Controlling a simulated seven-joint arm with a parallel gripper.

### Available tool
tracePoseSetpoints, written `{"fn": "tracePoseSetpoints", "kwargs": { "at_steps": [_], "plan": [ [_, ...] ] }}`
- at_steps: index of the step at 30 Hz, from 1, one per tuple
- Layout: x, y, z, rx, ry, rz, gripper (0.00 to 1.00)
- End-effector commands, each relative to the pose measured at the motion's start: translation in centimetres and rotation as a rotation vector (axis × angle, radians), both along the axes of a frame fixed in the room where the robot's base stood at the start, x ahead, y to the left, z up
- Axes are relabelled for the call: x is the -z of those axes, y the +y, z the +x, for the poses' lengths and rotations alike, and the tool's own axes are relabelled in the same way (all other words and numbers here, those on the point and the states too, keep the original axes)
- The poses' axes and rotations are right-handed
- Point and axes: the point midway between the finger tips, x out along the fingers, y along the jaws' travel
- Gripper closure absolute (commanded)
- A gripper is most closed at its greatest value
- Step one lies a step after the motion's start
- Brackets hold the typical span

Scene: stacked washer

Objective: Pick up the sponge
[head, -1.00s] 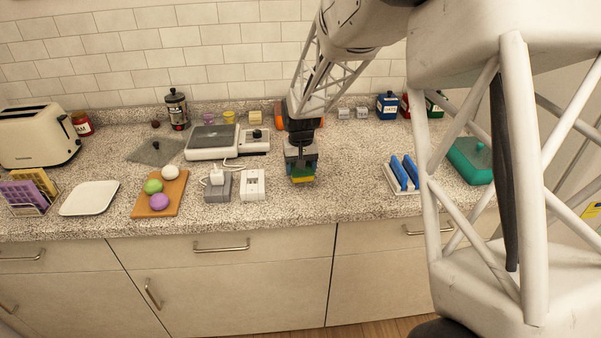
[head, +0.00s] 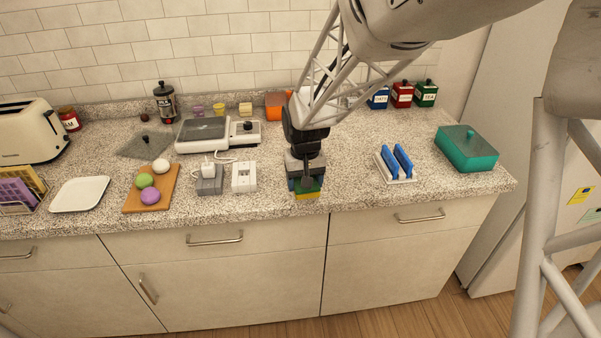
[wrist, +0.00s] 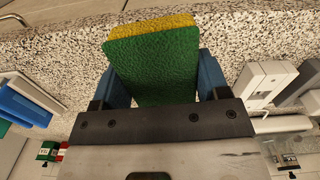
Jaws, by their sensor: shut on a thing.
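The sponge is green with a yellow layer and shows large in the wrist view (wrist: 155,65). In the head view the sponge (head: 307,190) is at the lower end of my gripper (head: 306,182), near the front edge of the counter. My gripper's two blue fingers, also in the wrist view (wrist: 162,85), press on the sponge from both sides, so it is shut on it. Whether the sponge touches the counter or hangs just above it, I cannot tell.
A white socket block (head: 244,177) and a grey one (head: 209,180) lie left of my gripper. A white rack with blue slabs (head: 396,166) stands to the right, then a teal box (head: 467,150). The counter (head: 350,178) is clear between gripper and rack.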

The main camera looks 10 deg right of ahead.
Motion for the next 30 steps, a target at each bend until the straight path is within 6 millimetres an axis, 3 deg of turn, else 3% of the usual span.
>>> {"fn": "tracePoseSetpoints", "kwargs": {
  "at_steps": [9, 29, 30],
  "plan": [
    [-0.2, -0.3, -2.1, 0.0, 0.0, 0.0, 0.54],
    [-0.2, -0.3, -2.4, 0.0, 0.001, 0.0, 0.54],
    [-0.2, -0.3, -2.4, 0.0, 0.001, 0.0, 0.36]
  ]
}}
